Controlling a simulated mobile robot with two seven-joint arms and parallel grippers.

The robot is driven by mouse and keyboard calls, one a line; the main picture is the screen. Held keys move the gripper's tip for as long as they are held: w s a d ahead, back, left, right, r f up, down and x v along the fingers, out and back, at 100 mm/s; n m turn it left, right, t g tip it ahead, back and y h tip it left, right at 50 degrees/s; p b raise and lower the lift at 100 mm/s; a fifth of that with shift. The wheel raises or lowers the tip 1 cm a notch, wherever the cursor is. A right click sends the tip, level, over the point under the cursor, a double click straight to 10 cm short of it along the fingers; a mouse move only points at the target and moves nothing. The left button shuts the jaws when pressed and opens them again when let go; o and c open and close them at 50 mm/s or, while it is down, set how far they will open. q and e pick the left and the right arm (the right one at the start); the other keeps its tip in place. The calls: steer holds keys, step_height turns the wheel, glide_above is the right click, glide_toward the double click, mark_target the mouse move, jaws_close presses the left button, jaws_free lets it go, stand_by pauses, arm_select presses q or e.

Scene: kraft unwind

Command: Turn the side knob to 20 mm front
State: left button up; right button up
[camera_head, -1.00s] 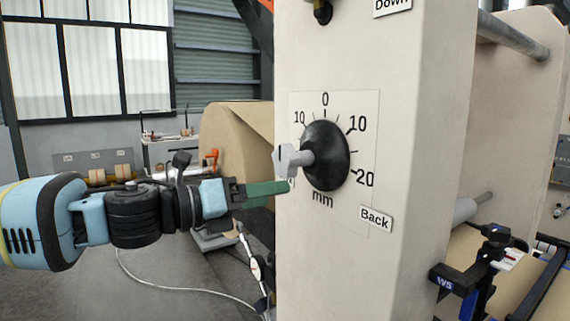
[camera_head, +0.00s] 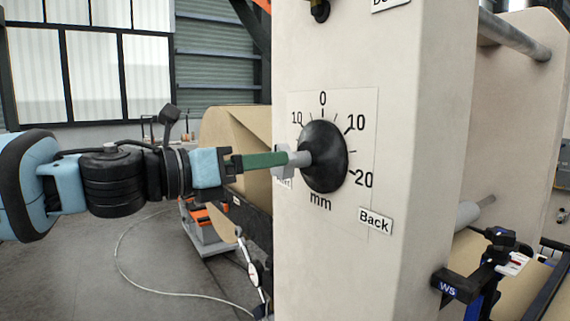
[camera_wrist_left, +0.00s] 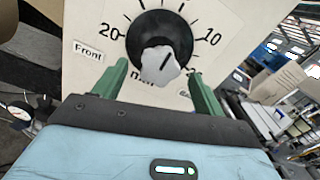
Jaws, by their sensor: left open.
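The side knob is a black round disc (camera_head: 324,157) with a light grey grip (camera_head: 291,159) standing out from its middle. It sits on a white dial plate marked 0, 10, 20 and mm. My left gripper (camera_head: 284,160) points at the grip from the left. In the left wrist view the grip (camera_wrist_left: 160,66) bears a dark line and lies ahead between the two green fingers (camera_wrist_left: 160,82), which stand wide apart. I cannot tell whether they touch it. The "Front" label (camera_wrist_left: 88,51) shows on the left there. My right gripper is not in view.
The dial is on a tall cream machine column (camera_head: 400,130). A "Back" label (camera_head: 375,220) sits below right of the knob. A black clamp marked WS (camera_head: 460,285) juts out at lower right. A large brown paper roll (camera_head: 225,130) stands behind my left arm.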

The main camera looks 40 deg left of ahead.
mark_target(300, 159)
arm_select(q)
steer(key=b+x, duration=0.1)
steer(key=x, duration=0.2)
steer(key=shift+w+f, duration=0.2)
steer(key=shift+w, duration=0.05)
steer(key=shift+w+d+r, duration=0.1)
steer(key=shift+w+d, duration=0.15)
steer(key=shift+w, duration=0.25)
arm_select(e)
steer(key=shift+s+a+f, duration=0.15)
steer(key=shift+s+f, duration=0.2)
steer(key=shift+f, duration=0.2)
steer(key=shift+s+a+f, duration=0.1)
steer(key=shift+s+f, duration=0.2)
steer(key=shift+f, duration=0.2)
arm_select(q)
steer(key=shift+r, duration=0.1)
steer(key=shift+c, duration=0.2)
steer(key=shift+d, duration=0.1)
steer(key=c, duration=0.9)
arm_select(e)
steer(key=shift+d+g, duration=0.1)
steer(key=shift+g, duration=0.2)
